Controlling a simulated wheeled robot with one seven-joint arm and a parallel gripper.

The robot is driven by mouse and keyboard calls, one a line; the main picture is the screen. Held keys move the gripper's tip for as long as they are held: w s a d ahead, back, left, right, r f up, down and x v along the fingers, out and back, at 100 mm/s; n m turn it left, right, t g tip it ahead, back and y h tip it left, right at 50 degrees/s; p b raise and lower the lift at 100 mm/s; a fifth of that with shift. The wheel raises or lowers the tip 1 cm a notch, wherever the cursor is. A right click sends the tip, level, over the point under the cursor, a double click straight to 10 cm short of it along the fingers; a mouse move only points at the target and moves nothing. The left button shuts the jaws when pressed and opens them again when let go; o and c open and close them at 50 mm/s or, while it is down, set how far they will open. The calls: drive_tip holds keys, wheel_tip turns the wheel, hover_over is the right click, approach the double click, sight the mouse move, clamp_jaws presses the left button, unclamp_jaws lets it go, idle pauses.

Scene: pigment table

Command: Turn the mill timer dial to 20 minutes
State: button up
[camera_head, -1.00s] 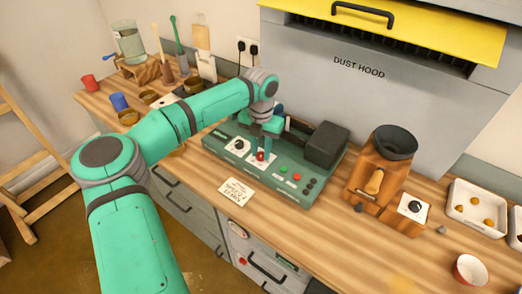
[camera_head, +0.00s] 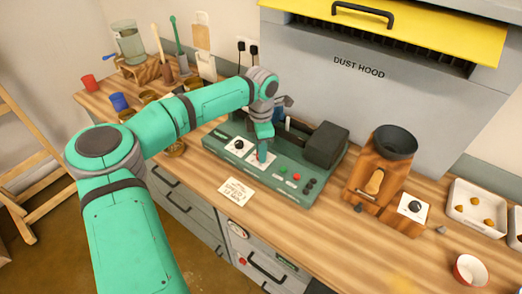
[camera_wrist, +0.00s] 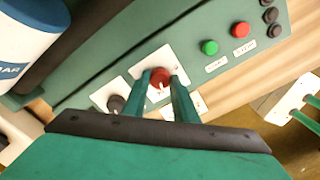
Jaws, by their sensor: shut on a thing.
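The green machine (camera_head: 226,155) stands on the counter and carries two dials on white plates. One is a black dial (camera_head: 239,145), which also shows in the wrist view (camera_wrist: 116,104). The other is a red dial (camera_wrist: 159,77). My gripper (camera_head: 262,159) points down at the red dial's plate and hides the dial in the head view. In the wrist view, the fingers of my gripper (camera_wrist: 160,86) are on either side of the red dial, shut on it. The plate markings are too small to read, so I cannot tell the setting.
Green (camera_wrist: 209,47) and red (camera_wrist: 240,29) buttons and several dark knobs sit on the panel beside the red dial. A paper note (camera_head: 237,191) lies in front. A wooden grinder (camera_head: 372,178) with another black dial (camera_head: 415,207) stands to the right. A blue-and-white container (camera_wrist: 28,40) stands close by.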

drive_tip(key=shift+m, duration=1)
drive_tip(key=o, duration=1)
drive_tip(key=shift+o, duration=0.2)
wheel_tip(320, 180, up, 11)
drive_tip(key=shift+f, duration=0.15)
